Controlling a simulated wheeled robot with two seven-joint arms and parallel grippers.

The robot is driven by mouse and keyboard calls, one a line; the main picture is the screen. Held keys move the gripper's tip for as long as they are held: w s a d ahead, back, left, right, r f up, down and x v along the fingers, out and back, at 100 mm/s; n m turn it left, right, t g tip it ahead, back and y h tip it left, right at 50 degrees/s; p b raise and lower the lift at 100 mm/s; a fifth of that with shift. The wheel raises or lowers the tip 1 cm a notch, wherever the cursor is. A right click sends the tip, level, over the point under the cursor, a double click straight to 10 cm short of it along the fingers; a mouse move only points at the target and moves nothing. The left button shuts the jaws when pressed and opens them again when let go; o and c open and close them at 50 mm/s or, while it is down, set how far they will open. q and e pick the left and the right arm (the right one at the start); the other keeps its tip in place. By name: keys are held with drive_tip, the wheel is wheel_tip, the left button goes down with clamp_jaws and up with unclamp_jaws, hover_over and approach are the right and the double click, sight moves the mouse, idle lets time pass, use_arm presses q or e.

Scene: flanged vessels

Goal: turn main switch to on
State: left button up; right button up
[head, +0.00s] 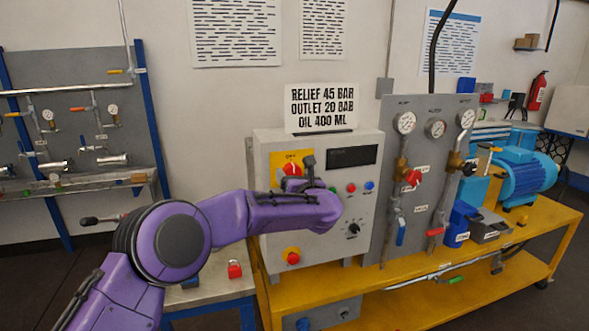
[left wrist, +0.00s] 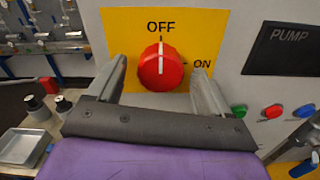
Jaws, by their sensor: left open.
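The main switch (left wrist: 160,67) is a red round knob with a white line on a yellow plate (left wrist: 122,30) marked OFF at the top and ON at the right. Its white line points up at OFF. In the head view the red knob (head: 291,170) shows on the grey control box, partly hidden by my gripper. My left gripper (left wrist: 160,82) is open, with one finger on each side of the knob and a visible gap to it. It also shows in the head view (head: 298,172). My right gripper is in neither view.
The control box has a dark display (head: 352,156) marked PUMP, green, red (head: 351,188) and blue buttons, a black selector (head: 353,228) and a lower red button (head: 292,257). A gauge panel (head: 425,140) stands to the right. A yellow bench (head: 400,300) is below.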

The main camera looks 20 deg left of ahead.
use_arm(q)
drive_tip(key=shift+w+a, duration=0.1)
drive_tip(key=shift+w, duration=0.15)
drive_tip(key=c, duration=1)
drive_tip(key=shift+c, duration=0.2)
